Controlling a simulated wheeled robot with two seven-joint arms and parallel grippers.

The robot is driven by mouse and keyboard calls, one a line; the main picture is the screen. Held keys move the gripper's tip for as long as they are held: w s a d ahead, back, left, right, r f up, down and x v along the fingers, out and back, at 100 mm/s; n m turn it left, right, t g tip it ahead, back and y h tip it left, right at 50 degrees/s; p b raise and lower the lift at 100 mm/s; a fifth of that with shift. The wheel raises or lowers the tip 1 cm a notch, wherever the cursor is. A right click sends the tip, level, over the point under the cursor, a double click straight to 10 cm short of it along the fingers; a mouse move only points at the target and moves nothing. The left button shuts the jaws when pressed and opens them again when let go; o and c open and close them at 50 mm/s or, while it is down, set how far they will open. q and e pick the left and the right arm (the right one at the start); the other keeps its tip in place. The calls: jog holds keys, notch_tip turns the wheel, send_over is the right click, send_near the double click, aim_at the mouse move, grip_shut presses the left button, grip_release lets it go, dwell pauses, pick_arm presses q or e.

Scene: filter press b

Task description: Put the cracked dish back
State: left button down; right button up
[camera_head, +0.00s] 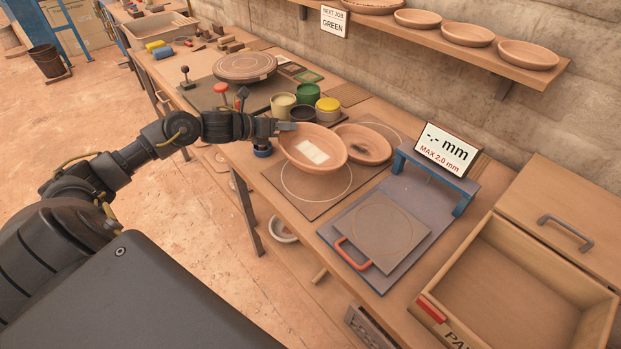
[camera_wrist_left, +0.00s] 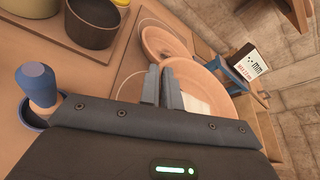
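A terracotta dish (camera_head: 299,150) with a white square patch inside is at my left gripper (camera_head: 284,127). Its rim appears to be between the closed fingers, and the dish seems to hang a little above a dark board with a drawn circle (camera_head: 316,194). The wrist view shows the left fingers (camera_wrist_left: 162,88) at the rim of this dish (camera_wrist_left: 187,72). A second terracotta dish (camera_head: 374,147) with a dark mark inside sits just behind it, on another circled spot; it also shows in the wrist view (camera_wrist_left: 160,42). I cannot make out a crack on either dish. My right gripper is out of view.
A blue-framed gauge stand (camera_head: 456,200) with a "MAX 2.0 mm" sign and red-handled plate (camera_head: 385,235) stands to the right. An open wooden drawer box (camera_head: 520,290) is beyond it. Glaze pots (camera_head: 308,92) stand behind the gripper. Several dishes (camera_head: 468,34) line the wall shelf.

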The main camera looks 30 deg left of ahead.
pick_arm(q)
jog(key=p, duration=0.1)
send_over(288, 163)
notch_tip(288, 163, down, 5)
jog(key=shift+w+f, duration=0.1)
jog(key=shift+f+p, duration=0.55)
jog(key=shift+f, duration=1.7)
jog(key=c, duration=1.6)
grip_release()
